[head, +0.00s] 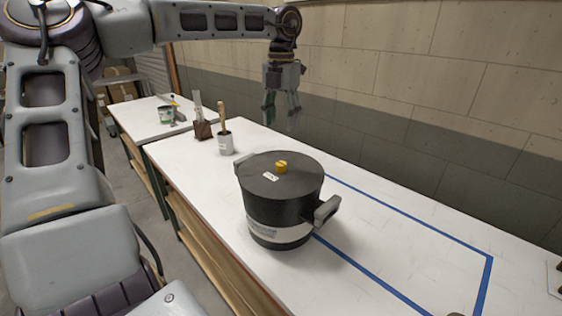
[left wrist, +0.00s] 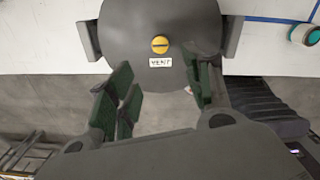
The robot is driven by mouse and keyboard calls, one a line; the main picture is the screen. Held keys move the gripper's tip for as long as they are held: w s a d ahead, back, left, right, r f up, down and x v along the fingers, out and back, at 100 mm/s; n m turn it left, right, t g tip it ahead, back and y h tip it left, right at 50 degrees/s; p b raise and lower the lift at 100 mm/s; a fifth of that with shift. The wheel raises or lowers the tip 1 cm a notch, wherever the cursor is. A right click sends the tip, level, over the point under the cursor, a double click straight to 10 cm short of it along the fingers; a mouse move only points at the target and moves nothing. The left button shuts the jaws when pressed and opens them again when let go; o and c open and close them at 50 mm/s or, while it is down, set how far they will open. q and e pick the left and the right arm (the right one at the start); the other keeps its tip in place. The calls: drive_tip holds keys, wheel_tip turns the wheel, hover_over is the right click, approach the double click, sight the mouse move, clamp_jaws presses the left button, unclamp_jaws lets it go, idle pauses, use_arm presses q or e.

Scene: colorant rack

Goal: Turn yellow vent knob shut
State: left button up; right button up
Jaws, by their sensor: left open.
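The yellow vent knob (head: 281,166) sits in the middle of the dark lid of a black pot (head: 280,209) on the white table. The left wrist view shows the knob (left wrist: 160,44) from above, with a dark line running across it from left to right. A white label reading VENT (left wrist: 160,62) is beside it on the lid. My left gripper (head: 281,108) points down above and behind the pot, apart from the knob. Its green-padded fingers (left wrist: 160,92) are spread and empty. My right gripper is not in view.
The pot has side handles (head: 327,211). Blue tape (head: 420,229) marks a mostly clear table area at right. A wall (head: 420,130) rises behind.

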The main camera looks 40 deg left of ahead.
sight(281, 163)
use_arm(q)
drive_tip(key=shift+f, duration=6.85)
drive_tip(key=c, duration=1)
